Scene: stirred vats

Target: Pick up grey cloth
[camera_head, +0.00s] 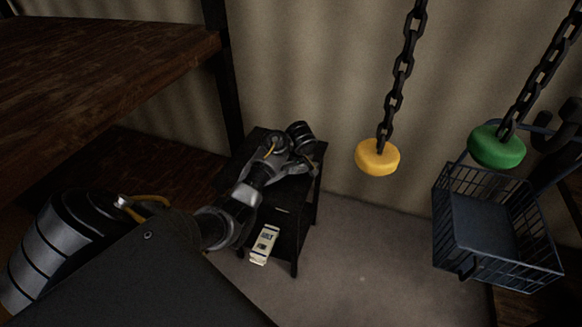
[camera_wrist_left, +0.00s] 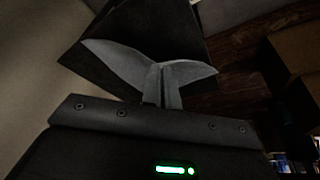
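In the left wrist view, the grey cloth (camera_wrist_left: 110,57) is pinched at its middle and spreads out like two wings to either side. My left gripper (camera_wrist_left: 161,82) has its two narrow fingers close together at that pinched middle, shut on the cloth. A black square surface lies behind the cloth. In the head view, my left arm reaches from the lower left to the small black stand (camera_head: 291,226), with its wrist over the stand's top. The cloth and the fingertips cannot be made out there. My right gripper is not in view.
A white box with dark lettering (camera_head: 264,244) is low on the stand. A wooden shelf (camera_head: 95,75) is at the left. A yellow weight (camera_head: 377,157) and a green weight (camera_head: 497,147) hang on chains. A wire basket (camera_head: 510,272) is at the right. Floor between is clear.

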